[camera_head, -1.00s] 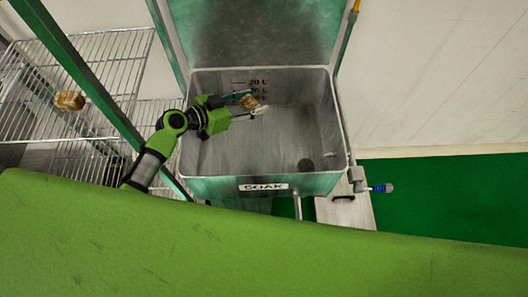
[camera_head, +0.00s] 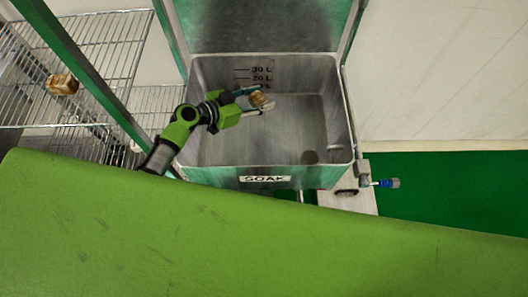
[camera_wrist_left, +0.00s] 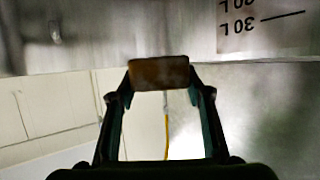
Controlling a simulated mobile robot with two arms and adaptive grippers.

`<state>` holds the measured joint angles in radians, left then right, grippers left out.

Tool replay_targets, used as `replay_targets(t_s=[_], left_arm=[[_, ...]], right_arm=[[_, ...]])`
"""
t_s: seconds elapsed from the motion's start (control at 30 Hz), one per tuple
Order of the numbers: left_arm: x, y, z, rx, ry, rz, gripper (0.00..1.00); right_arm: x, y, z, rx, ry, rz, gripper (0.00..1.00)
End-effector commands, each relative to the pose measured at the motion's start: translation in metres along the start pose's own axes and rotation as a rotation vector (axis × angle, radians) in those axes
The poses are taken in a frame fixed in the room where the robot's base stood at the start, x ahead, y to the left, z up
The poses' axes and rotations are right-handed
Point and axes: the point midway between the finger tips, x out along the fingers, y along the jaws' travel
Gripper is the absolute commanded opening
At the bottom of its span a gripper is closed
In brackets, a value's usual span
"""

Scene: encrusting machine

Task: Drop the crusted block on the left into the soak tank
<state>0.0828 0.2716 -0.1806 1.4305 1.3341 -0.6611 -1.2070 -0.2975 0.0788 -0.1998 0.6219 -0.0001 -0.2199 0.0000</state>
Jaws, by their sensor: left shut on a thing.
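The soak tank (camera_head: 262,179) is an open metal basin with a SOAK label on its front and litre marks on its back wall. My left gripper (camera_head: 258,101) is over the tank, inside its rim as seen from the head. It is shut on a brown crusted block (camera_head: 262,99). In the left wrist view the block (camera_wrist_left: 158,72) sits between the two fingertips. A second crusted block (camera_head: 62,84) lies on the wire rack at the left. My right gripper is not in view.
The wire rack (camera_head: 110,40) stands left of the tank, with a green post (camera_head: 92,82) in front of it. A valve with a blue handle (camera_head: 388,183) juts out at the tank's right.

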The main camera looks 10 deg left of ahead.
Motion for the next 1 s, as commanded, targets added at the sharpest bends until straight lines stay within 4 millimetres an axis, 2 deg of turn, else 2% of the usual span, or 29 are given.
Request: replay_targets(t_s=[0.13, 0.17, 0.2, 0.23, 0.53, 0.67, 0.77, 1.0], left_arm=[[0.0, 0.0, -0.001, 0.0, 0.001, 0.0, 0.23], [0.0, 0.0, -0.001, 0.0, 0.001, -0.001, 0.51], [0.0, 0.0, -0.001, 0.0, 0.001, -0.001, 0.61], [0.0, 0.0, -0.001, 0.0, 0.001, -0.001, 0.65], [0.0, 0.0, 0.0, 0.0, -0.001, 0.0, 0.65], [-0.003, -0.001, -0.006, 0.003, 0.0, -0.001, 0.65], [-0.008, -0.001, -0.019, 0.006, 0.001, -0.001, 0.65], [-0.026, -0.001, -0.062, 0.007, 0.002, 0.0, 0.65]], right_arm=[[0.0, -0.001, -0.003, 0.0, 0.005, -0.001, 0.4], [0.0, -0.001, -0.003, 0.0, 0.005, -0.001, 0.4], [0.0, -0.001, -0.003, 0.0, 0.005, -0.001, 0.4], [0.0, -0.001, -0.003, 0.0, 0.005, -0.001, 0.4], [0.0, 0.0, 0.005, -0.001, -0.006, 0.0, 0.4], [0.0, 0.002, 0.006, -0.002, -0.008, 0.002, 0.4], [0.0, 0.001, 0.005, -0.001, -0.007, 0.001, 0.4], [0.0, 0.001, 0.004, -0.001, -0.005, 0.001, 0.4]])
